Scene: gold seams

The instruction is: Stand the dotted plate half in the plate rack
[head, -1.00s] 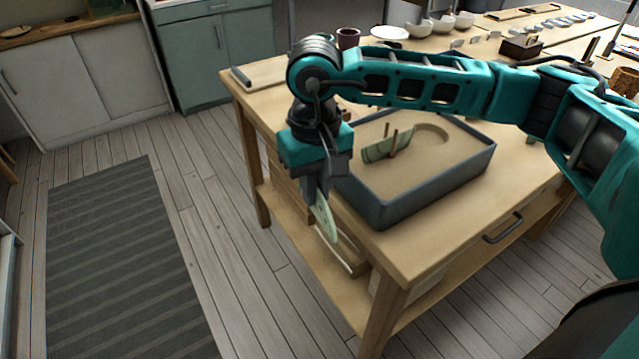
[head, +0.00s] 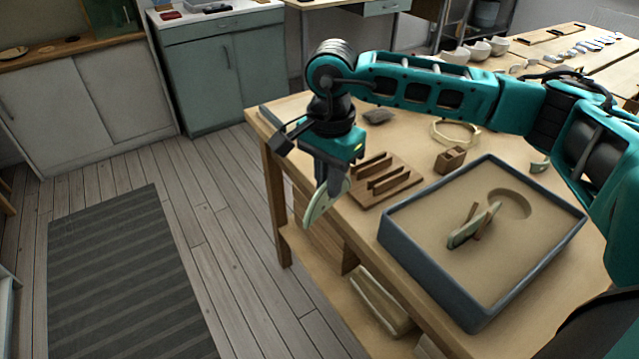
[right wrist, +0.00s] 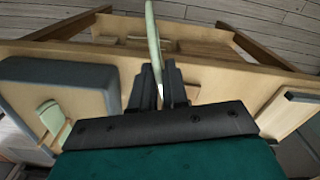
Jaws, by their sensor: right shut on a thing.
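My right gripper (head: 326,188) is shut on a pale green plate half (head: 321,205), held on edge just off the table's left edge. In the right wrist view the plate half (right wrist: 152,40) stands between the two dark fingers (right wrist: 158,90) and is seen nearly edge-on. I cannot make out dots on it. The wooden plate rack (head: 385,182) with upright slats lies on the table, just right of the gripper and apart from the plate half. My left gripper is not in view.
A blue-grey sand tray (head: 440,277) stands right of the rack. Another green piece (head: 470,228) stands in its sand between sticks. A small wooden block (head: 450,160) and a tan ring (head: 455,133) lie behind.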

